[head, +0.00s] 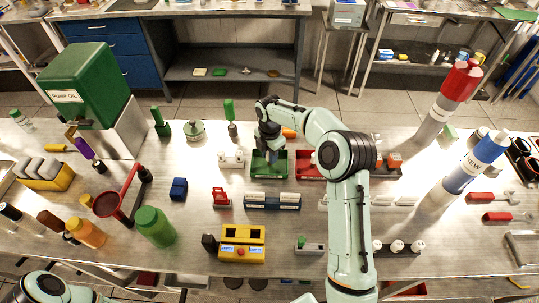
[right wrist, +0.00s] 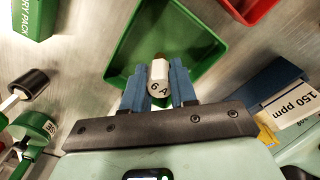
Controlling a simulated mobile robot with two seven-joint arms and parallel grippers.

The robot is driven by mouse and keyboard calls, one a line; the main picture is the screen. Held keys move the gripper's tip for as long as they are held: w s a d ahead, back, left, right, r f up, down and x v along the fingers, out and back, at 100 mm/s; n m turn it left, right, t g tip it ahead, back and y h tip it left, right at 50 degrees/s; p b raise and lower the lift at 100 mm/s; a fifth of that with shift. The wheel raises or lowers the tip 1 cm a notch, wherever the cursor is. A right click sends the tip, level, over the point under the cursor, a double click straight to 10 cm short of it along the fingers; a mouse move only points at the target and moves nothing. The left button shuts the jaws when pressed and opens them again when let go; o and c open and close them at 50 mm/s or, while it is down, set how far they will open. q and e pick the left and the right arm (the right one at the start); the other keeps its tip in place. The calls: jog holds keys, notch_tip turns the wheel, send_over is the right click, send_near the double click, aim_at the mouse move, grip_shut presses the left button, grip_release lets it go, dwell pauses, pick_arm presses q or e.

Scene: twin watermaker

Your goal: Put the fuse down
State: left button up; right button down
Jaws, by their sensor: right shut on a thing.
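My right gripper (head: 268,150) is over the green tray (head: 258,171) in the middle of the bench. In the right wrist view its blue fingers (right wrist: 159,82) are shut on the fuse (right wrist: 158,72), a small white cylinder with a copper-coloured end and "6 A" on the end facing the camera. The green tray (right wrist: 205,40) lies beyond the fuse and looks empty where it shows. I cannot tell whether the fuse touches the tray floor. The fuse is hidden in the head view. My left gripper is out of view; only part of my left arm shows at the bottom left.
A red tray (head: 307,171) stands right of the green tray, partly behind my right arm. A white block (head: 231,160) stands left of it, and a dark rack with pale cylinders (head: 272,201) is in front. A green-handled tool (head: 230,112) stands behind left.

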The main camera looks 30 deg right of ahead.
jog(key=shift+f, duration=0.15)
jog(key=shift+f, duration=0.15)
jog(key=c, duration=0.9)
grip_release()
notch_tip(320, 180, up, 12)
jog(key=shift+w+f+p, duration=0.15)
jog(key=shift+f+p, duration=0.1)
jog(key=shift+p, duration=0.35)
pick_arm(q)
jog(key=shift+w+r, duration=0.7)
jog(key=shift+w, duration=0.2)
pick_arm(e)
jog(key=shift+s+r, duration=0.2)
jog(key=shift+r, duration=0.3)
jog(key=shift+w, duration=0.1)
